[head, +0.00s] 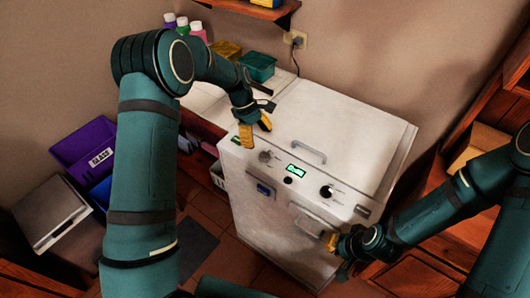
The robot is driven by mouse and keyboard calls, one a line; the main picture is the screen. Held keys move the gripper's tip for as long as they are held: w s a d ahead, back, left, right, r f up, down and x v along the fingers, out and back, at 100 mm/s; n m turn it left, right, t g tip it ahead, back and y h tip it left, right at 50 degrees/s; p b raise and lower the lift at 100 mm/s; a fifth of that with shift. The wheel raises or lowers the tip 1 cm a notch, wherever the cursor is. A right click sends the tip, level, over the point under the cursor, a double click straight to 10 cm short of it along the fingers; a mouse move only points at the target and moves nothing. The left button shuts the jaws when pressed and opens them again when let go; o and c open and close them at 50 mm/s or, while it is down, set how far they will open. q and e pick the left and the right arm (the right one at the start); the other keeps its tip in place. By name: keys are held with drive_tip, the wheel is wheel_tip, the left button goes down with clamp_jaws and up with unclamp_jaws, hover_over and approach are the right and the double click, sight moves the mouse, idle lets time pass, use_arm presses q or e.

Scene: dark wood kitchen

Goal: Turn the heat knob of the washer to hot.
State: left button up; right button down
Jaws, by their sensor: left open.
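The white washer (345,140) stands against the wall in the middle of the head view. Its front panel carries a grey knob (265,156) at the left, a lit green display (296,171) in the middle and a black knob (327,191) at the right. The labels are too small to read, so I cannot tell which knob sets the heat. My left gripper (256,131) is open and empty, with its yellow fingers pointing down just above and behind the grey knob. My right gripper (333,243) is low by the washer's front right; its finger opening is unclear.
A lid handle (308,151) rises from the washer's top, and another handle (320,221) is on its front. Bottles (183,27) and a green box (258,67) stand behind at the left. Purple bin (84,148) is at left. Wooden cabinets close off the right.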

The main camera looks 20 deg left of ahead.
sight(264, 152)
use_arm(q)
drive_tip(key=x, duration=0.7)
drive_tip(key=shift+f, duration=0.1)
drive_tip(key=shift+o, duration=0.2)
drive_tip(key=c, duration=1.2)
